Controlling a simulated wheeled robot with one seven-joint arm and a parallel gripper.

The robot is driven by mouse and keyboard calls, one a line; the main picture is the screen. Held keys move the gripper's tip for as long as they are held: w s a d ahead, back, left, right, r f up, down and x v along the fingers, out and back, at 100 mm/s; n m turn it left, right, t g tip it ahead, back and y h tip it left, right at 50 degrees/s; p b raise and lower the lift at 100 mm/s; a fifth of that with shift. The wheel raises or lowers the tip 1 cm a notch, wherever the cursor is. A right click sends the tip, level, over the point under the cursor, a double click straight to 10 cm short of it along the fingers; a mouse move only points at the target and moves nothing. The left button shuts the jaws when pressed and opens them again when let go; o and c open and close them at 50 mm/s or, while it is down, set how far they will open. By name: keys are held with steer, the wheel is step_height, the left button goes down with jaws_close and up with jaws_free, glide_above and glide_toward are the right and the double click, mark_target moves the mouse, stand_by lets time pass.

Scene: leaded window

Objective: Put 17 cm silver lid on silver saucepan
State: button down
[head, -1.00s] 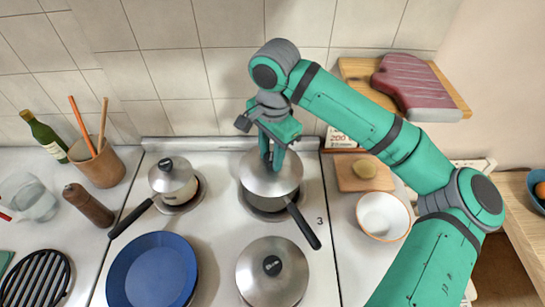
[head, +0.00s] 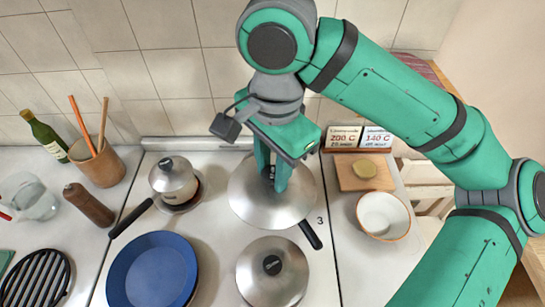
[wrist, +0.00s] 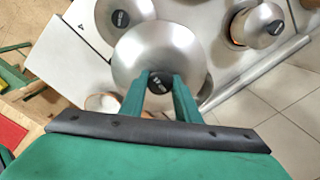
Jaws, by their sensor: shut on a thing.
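My gripper (head: 276,180) is shut on the black knob of a wide silver lid (head: 250,205), held at the back right of the hob. The wrist view shows the fingers (wrist: 161,90) on either side of the knob, with the lid (wrist: 150,45) spread beneath them. The lid looks raised above a silver saucepan, whose body it hides. Only that pan's black handle (head: 311,235) sticks out at the lower right. Another silver lid (head: 262,288) with a black knob lies at the front right; what is under it is hidden. I cannot tell which lid is 17 cm.
A small lidded saucepan (head: 174,185) stands at the back left, its handle pointing front left. A blue plate or pan (head: 152,272) is at the front left. A white bowl (head: 383,215) and a wooden board (head: 350,180) are to the right. A pepper mill (head: 88,205) stands left.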

steer(key=shift+s, duration=0.15)
steer(key=shift+a+n, duration=0.15)
steer(key=shift+n, duration=0.15)
steer(key=w+n, duration=0.1)
steer(key=w, duration=0.1)
steer(key=w+f+n, duration=0.1)
steer(key=w+n, duration=0.1)
steer(key=w+a+f+n, duration=0.1)
steer(key=w+n, duration=0.1)
steer(key=shift+w+g, duration=0.3)
steer(key=w+d+f+n, duration=0.1)
steer(key=w+f+n, duration=0.5)
steer(key=f, duration=0.3)
steer(key=shift+w, duration=0.55)
steer(key=shift+f, duration=0.55)
stand_by(1.7)
